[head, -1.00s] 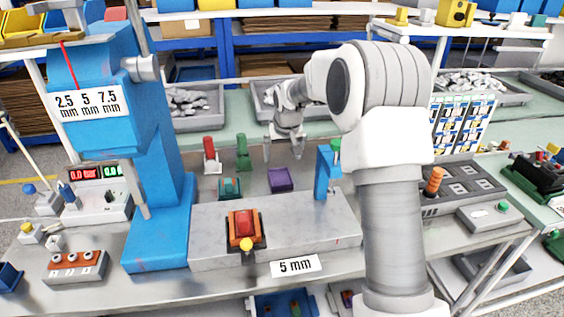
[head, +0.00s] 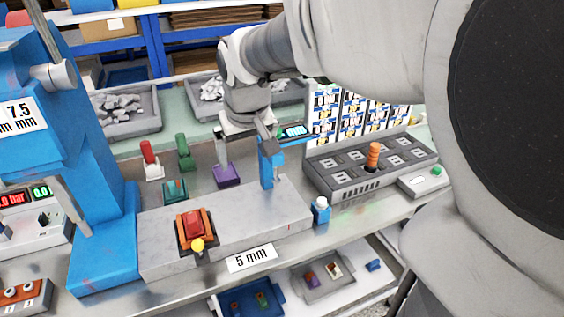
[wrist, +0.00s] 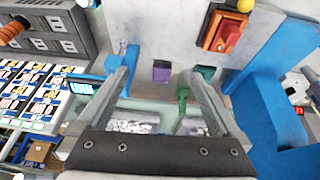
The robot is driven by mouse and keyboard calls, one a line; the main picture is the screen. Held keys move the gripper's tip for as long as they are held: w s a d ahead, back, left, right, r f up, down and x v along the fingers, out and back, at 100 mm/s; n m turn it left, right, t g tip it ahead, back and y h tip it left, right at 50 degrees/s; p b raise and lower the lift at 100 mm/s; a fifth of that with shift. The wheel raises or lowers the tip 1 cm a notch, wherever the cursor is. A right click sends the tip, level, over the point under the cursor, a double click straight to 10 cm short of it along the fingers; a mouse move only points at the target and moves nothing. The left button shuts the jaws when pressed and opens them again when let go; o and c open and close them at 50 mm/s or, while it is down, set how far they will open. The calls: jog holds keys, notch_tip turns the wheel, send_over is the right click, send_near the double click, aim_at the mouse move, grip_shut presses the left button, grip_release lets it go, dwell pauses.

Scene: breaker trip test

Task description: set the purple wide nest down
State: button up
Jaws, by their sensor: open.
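The purple wide nest (head: 226,175) is a small purple block on the bench, just behind the grey slab and left of a blue post (head: 267,166). In the wrist view the purple nest (wrist: 161,72) shows between my fingers and a little beyond them. My gripper (head: 244,148) is open, with nothing in its jaws. In the head view one finger stands over the purple nest and the other is close to the blue post. Whether a finger touches either cannot be told.
A teal nest (head: 175,191), a green-handled piece (head: 184,152) and a red-handled piece (head: 151,160) stand left of the purple nest. The slab carries a red switch (head: 195,226). A blue press stands far left. A grey box (head: 365,165) with an orange handle stands right.

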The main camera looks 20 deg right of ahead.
jog(key=s+t, duration=0.1)
jog(key=s, duration=1.7)
jog(key=shift+a+y, duration=0.25)
jog(key=shift+y, duration=0.05)
jog(key=shift+r, duration=0.1)
